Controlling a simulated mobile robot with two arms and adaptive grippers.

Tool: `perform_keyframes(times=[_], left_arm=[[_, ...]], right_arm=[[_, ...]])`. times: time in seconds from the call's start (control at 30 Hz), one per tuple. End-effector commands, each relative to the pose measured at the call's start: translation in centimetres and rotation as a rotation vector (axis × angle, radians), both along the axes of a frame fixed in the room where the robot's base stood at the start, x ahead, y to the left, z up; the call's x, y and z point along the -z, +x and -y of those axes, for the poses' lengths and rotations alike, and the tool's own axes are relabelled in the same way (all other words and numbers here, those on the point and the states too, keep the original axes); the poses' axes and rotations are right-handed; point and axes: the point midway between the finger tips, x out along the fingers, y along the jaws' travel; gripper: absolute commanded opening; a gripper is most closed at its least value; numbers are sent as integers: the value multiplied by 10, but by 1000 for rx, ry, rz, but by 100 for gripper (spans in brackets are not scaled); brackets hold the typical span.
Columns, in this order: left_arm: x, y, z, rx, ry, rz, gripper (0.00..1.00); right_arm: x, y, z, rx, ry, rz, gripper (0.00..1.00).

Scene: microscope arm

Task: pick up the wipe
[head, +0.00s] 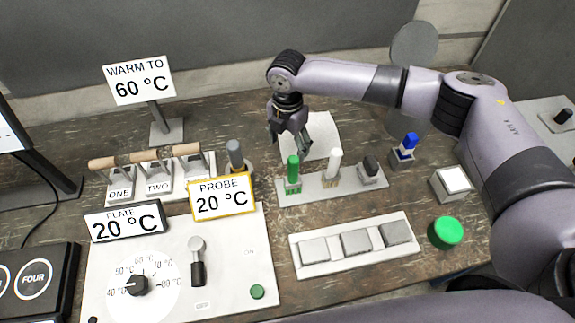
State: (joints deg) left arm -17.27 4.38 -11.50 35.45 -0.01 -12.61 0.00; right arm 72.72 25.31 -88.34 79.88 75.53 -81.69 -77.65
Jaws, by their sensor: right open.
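The wipe is probably the white, flat, sheet-like square (325,133) lying on the bench behind the rack with the green and white pieces. My right gripper (292,143) points down at the sheet's left edge, its fingers apart and with nothing seen between them. It covers part of the sheet's left side. I cannot tell whether the fingertips touch the sheet or hover above it. My left gripper is not in view.
A rack (330,183) with green, white and dark pieces stands just in front of the sheet. A grey knob (235,155) and the PROBE 20 °C sign (222,197) are to the left. A blue-topped piece (408,147) stands to the right.

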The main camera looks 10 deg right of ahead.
Motion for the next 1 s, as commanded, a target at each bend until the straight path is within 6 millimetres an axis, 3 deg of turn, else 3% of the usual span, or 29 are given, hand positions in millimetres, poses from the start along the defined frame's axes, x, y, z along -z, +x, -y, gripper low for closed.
perform_keyframes(times=[0.03, 0.3, 1.0], left_arm=[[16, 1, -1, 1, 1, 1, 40], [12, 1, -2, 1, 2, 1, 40], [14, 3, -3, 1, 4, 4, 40]], right_arm=[[15, 0, 0, 0, -1, 1, 67], [35, 0, -1, 2, 1, -1, 67], [41, 0, 0, 1, 1, 1, 63]])
